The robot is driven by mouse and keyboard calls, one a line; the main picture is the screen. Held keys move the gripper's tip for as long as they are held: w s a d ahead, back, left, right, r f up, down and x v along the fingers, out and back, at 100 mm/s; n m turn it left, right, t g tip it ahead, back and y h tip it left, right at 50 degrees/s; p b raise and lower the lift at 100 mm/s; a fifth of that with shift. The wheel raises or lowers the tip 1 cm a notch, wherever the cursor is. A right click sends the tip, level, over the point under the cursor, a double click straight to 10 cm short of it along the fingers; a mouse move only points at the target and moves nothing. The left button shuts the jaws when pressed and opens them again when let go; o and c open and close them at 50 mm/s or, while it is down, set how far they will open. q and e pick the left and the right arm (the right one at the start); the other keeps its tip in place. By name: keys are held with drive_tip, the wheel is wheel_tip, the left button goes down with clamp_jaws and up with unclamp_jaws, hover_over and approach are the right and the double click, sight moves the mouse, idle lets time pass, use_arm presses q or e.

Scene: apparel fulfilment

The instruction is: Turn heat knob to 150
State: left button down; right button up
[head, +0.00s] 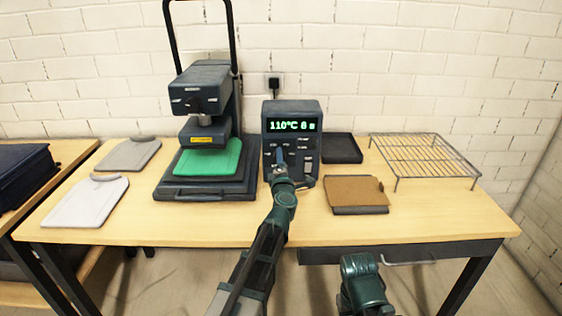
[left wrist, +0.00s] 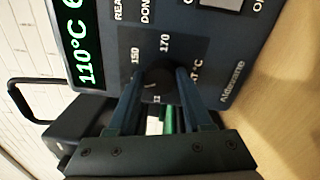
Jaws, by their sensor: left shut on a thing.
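The dark control box (head: 291,125) stands on the table. Its green display (head: 291,126) reads 110°C and 8 s in the head view; the left wrist view shows 110°C, turned sideways. My left gripper (head: 279,160) is at the box's front panel and hides the knob there. In the left wrist view, the two fingers of my left gripper (left wrist: 160,88) are shut on the dark round heat knob (left wrist: 156,76), one on each side. Marks 150 and 170 show on the panel beside it. The knob's pointer direction is hard to tell.
Light grey boards (head: 85,203) lie further left. A black tray (head: 342,148), a brown-topped pad (head: 357,192) and a wire rack (head: 424,160) are to the right.

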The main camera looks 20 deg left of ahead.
use_arm(q)
drive_tip(key=shift+f+m+h, duration=0.1)
drive_tip(key=shift+m+h, duration=0.15)
drive_tip(key=shift+m, duration=2.5)
drive_tip(key=shift+f+m+h, duration=0.1)
drive_tip(key=shift+m+h, duration=0.15)
drive_tip(key=shift+m, duration=2.5)
use_arm(e)
drive_tip(key=shift+f, duration=0.15)
use_arm(q)
drive_tip(key=shift+c, duration=1.5)
unclamp_jaws()
drive_tip(key=shift+a, duration=0.1)
